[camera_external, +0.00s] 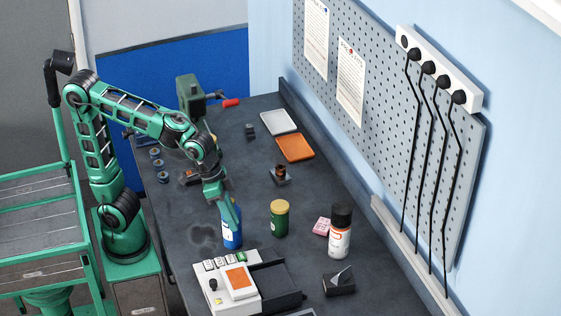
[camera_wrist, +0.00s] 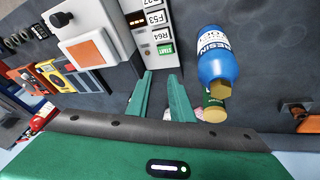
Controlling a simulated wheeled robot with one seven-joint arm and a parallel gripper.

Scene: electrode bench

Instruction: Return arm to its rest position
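My green arm reaches out over the dark bench in the external view, bent at the elbow, with my gripper (camera_external: 231,222) pointing down. The gripper overlaps a blue bottle (camera_external: 232,241) there. In the wrist view, my gripper's two green fingers (camera_wrist: 162,82) are apart with nothing held between them. The blue resin bottle (camera_wrist: 216,62) with a gold cap lies to the right of the fingers in that view, outside the gap. I cannot tell how far it is from the fingers.
A white device with an orange panel (camera_external: 240,281) stands at the bench front. A green jar (camera_external: 279,218), a black-capped white bottle (camera_external: 340,238) and a pink item (camera_external: 321,226) stand to the right. Grey (camera_external: 279,122) and orange (camera_external: 295,148) trays lie further back. A pegboard (camera_external: 440,160) borders the bench.

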